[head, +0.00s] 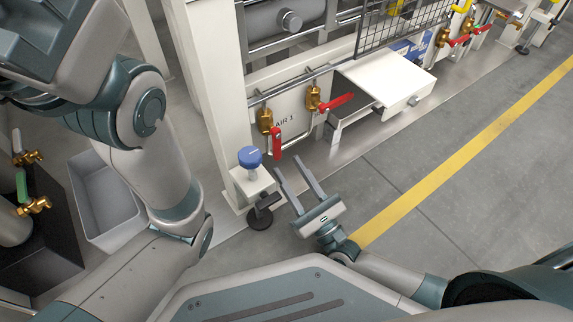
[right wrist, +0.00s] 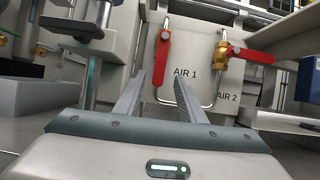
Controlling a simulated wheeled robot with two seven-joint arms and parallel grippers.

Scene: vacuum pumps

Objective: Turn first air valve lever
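The AIR 1 valve has a brass body (head: 265,122) and a red lever (head: 277,143) that hangs straight down. In the right wrist view this red lever (right wrist: 162,62) shows between and beyond my fingertips. My right gripper (head: 287,164) is open and empty, with its fingers pointing toward the lever and a gap left before it. The open fingers also show in the right wrist view (right wrist: 160,80). The AIR 2 valve (head: 313,98) is to the right, with its red lever (head: 338,102) sticking out sideways. My left gripper is not in view.
A blue-capped post (head: 249,158) on a black foot stands just left of my right gripper. A white shelf (head: 385,80) juts out right of the valves. A grey bin (head: 105,200) is at left. Floor around the yellow line (head: 460,145) is clear.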

